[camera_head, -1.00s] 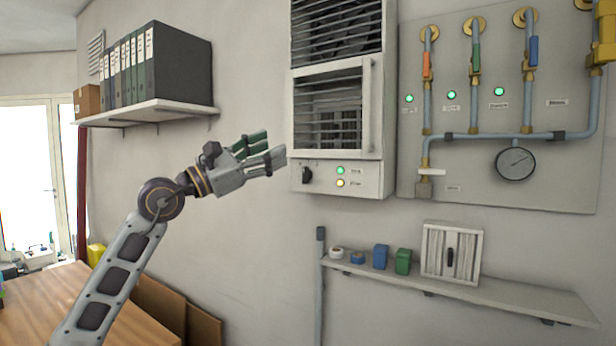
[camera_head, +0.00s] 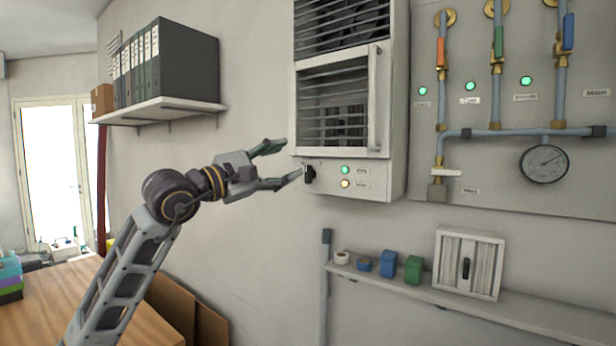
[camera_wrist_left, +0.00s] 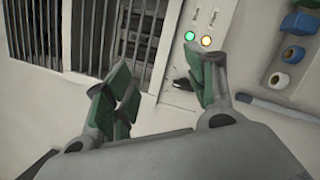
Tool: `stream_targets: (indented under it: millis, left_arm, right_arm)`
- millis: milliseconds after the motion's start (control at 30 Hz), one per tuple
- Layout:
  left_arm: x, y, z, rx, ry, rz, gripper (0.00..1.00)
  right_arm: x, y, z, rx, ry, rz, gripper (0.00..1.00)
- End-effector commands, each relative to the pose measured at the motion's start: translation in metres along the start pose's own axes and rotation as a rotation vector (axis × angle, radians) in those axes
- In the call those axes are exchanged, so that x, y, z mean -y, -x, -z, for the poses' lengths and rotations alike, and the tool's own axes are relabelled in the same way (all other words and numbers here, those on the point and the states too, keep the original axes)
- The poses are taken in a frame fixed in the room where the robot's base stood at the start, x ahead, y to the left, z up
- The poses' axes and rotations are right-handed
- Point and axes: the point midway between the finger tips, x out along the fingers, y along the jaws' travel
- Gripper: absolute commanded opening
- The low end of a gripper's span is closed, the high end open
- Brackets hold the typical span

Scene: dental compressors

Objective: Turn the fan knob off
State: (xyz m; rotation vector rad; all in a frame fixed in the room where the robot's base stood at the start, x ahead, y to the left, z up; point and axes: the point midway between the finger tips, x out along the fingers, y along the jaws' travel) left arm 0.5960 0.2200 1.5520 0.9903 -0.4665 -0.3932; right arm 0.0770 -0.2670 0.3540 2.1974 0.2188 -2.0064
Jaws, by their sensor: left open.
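The fan unit (camera_head: 400,150) is a white wall box with louvred grilles. Its lower panel carries a black knob (camera_head: 310,174) at the left, beside a green light (camera_head: 345,170) and a yellow light (camera_head: 345,184). My left gripper (camera_head: 284,163) is open and empty, just left of the panel, with its lower fingertip close to the knob. Whether it touches the knob I cannot tell. In the left wrist view the knob (camera_wrist_left: 182,84) lies between the spread green-padded fingers, partly hidden by the right one. My right gripper is not in view.
A pipe panel with valves and a gauge (camera_head: 544,163) is at the right. Binders stand on a shelf (camera_head: 160,108) at the left. The wall between is clear.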

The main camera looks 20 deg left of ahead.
Motion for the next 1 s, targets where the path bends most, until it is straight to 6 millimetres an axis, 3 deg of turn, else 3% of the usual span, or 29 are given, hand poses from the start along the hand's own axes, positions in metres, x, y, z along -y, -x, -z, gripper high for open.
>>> stream_targets:
  millis: [600,1000]
  left_arm:
    - [0.011,0.008,0.051,-0.235,-0.365,0.09,0.55]
    - [0.017,0.01,0.057,-0.251,-0.513,0.142,0.55]
  right_arm:
    - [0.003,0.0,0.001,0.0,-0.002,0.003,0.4]
    - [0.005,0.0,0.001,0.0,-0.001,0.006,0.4]
